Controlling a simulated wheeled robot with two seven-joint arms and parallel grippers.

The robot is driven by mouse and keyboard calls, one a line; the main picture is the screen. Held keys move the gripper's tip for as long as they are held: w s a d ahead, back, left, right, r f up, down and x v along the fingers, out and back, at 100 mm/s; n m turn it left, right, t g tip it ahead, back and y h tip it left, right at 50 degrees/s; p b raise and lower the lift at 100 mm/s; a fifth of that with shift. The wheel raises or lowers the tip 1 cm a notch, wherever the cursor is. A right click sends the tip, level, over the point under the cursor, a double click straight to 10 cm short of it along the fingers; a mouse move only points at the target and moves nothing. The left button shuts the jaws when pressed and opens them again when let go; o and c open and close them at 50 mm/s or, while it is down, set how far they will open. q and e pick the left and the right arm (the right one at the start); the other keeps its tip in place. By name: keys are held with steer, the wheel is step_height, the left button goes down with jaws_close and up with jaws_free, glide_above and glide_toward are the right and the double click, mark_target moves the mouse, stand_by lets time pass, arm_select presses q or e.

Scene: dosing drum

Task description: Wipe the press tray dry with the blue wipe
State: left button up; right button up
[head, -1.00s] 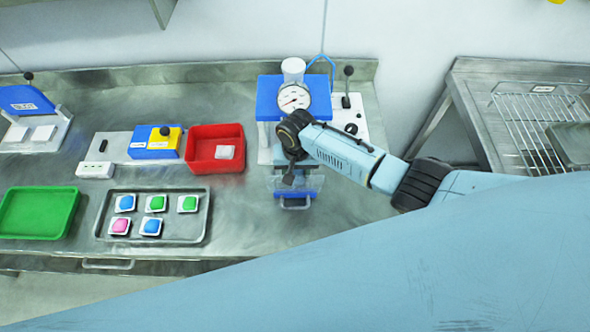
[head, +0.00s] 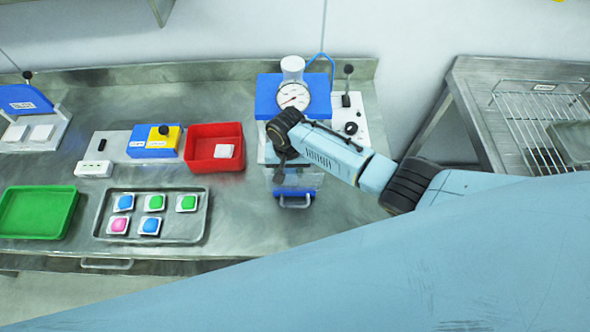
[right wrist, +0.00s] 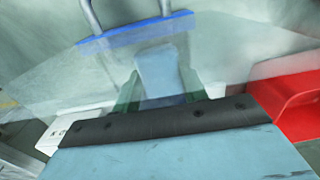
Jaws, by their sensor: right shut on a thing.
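The press (head: 265,97), with a blue top and a round dial gauge (head: 293,96), stands at the back of the bench. My right gripper (head: 281,160) is in front of it, pointing down over the clear guard (head: 307,181) with its blue handle (head: 295,205). In the right wrist view, the green fingers are shut on a pale blue piece, the blue wipe (right wrist: 159,70). The clear panel and blue handle bar (right wrist: 135,33) show beyond it. My arm and the guard hide the press tray; I cannot tell whether the wipe touches it. My left gripper is out of view.
Left of the press are a red bin (head: 230,136) with a white piece, a blue-yellow button box (head: 153,142), a steel tray (head: 101,226) with several coloured pods and a green tray (head: 38,212). A wire rack (head: 530,118) stands at right.

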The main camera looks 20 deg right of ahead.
steer(key=shift+s+f, duration=0.1)
steer(key=shift+s+d+p, duration=0.15)
steer(key=shift+d+p, duration=0.15)
steer(key=shift+p, duration=0.05)
steer(key=shift+s+d+p, duration=0.1)
steer(key=shift+d+p, duration=0.2)
steer(key=shift+d, duration=0.25)
steer(key=shift+s+d, duration=0.2)
steer(key=shift+d, duration=0.6)
steer(key=shift+w+a, duration=0.1)
steer(key=shift+a, duration=0.05)
steer(key=shift+w+a+b, duration=0.25)
steer(key=shift+a+b, duration=0.05)
steer(key=shift+a, duration=0.6)
steer(key=shift+w+a+b, duration=0.25)
steer(key=shift+a, duration=0.6)
steer(key=shift+d, duration=0.15)
